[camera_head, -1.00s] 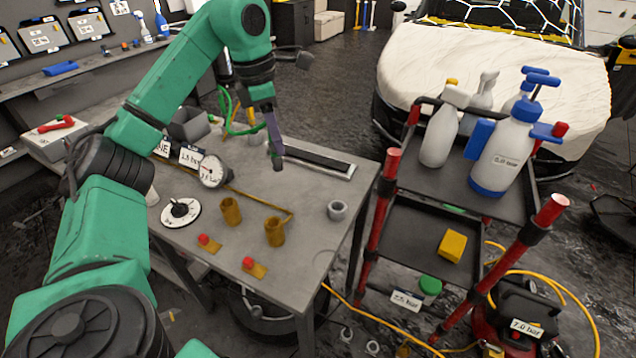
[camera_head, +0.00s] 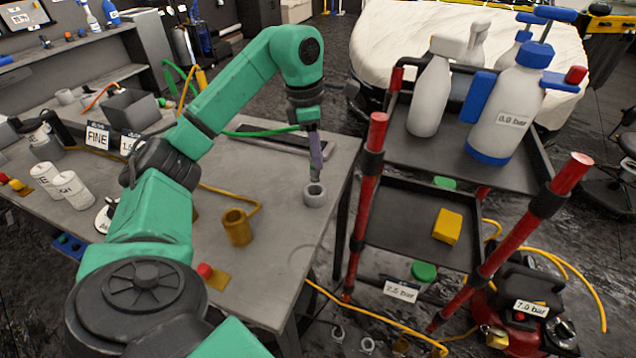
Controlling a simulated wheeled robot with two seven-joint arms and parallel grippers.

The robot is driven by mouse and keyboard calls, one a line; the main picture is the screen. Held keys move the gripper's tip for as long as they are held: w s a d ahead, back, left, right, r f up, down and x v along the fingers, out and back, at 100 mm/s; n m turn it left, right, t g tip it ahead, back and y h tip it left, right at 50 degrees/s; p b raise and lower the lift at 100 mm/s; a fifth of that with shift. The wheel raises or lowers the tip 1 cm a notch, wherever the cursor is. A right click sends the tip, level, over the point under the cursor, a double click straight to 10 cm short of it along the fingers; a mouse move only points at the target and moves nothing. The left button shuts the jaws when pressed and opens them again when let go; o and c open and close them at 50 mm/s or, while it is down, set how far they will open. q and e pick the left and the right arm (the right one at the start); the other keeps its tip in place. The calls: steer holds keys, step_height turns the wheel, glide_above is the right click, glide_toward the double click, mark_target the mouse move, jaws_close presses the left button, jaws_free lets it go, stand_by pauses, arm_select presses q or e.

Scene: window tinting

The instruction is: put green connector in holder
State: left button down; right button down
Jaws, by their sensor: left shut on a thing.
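My left gripper (camera_head: 316,172) points down over the table, shut on the end of a green hose (camera_head: 262,131), where the green connector is. The connector itself is mostly hidden by the fingers. A grey round holder (camera_head: 314,197) stands upright on the table at its right edge, directly below the fingertips. The tips look at or just above its opening; I cannot tell whether they touch. A brass-coloured holder (camera_head: 237,229) stands on the table to the left and nearer. My right gripper is not in view.
The grey table (camera_head: 287,248) has free room around the holder. A red button on a brass plate (camera_head: 215,278) lies near its front edge. A red-posted cart (camera_head: 371,190) with spray bottles (camera_head: 506,110) stands close on the right. A yellow hose (camera_head: 350,314) lies on the floor.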

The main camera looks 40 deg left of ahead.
mark_target(317, 181)
arm_select(q)
steer(key=shift+s+f, duration=0.2)
steer(key=shift+f, duration=0.95)
step_height(317, 181, down, 4)
steer(key=shift+d+r, duration=0.1)
steer(key=shift+w, duration=0.1)
steer(key=shift+f, duration=0.2)
steer(key=c, duration=0.7)
jaws_free()
steer(key=shift+o, duration=0.2)
steer(key=shift+r, duration=0.15)
